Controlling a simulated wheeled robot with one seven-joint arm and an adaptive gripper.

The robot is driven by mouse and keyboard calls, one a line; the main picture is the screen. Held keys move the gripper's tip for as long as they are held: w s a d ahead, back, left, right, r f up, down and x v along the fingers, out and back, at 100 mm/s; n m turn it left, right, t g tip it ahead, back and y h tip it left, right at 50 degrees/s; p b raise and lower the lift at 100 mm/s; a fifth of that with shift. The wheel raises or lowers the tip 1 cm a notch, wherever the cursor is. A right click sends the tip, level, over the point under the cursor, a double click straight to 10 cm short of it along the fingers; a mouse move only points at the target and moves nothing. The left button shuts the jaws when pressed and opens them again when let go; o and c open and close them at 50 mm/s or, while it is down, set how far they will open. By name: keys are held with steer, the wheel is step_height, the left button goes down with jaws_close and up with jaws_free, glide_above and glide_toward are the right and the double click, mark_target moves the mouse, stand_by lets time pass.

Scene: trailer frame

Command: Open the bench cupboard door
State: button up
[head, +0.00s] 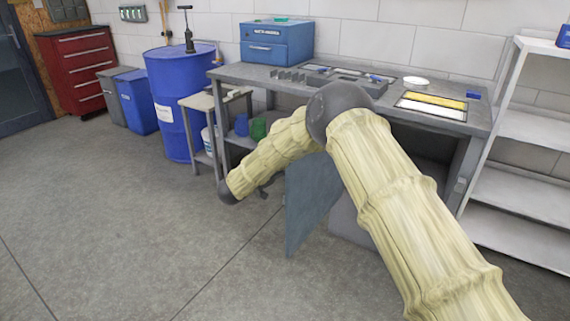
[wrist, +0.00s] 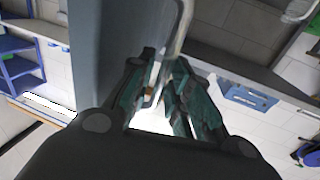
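The cupboard door (head: 308,203) is a grey-blue panel below the bench (head: 233,72). It stands swung out from the bench front, partly hidden behind my arm. In the wrist view the door (wrist: 108,40) is the flat panel left of my fingers. Its pale metal handle (wrist: 181,28) is a bar running down between the two teal fingers. My gripper (wrist: 164,65) is closed on the handle, with a finger on either side. In the head view my gripper (head: 265,189) is mostly hidden behind my arm. The cupboard's inside is dark and mostly covered by the arm.
A small side table (head: 197,102) and a blue drum (head: 180,75) stand left of the bench. White shelves (head: 520,125) stand close on its right. A blue toolbox (head: 277,45) sits on the bench. The floor (head: 130,230) in front and left is clear.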

steer(key=v, duration=1.2)
steer(key=shift+d, duration=0.1)
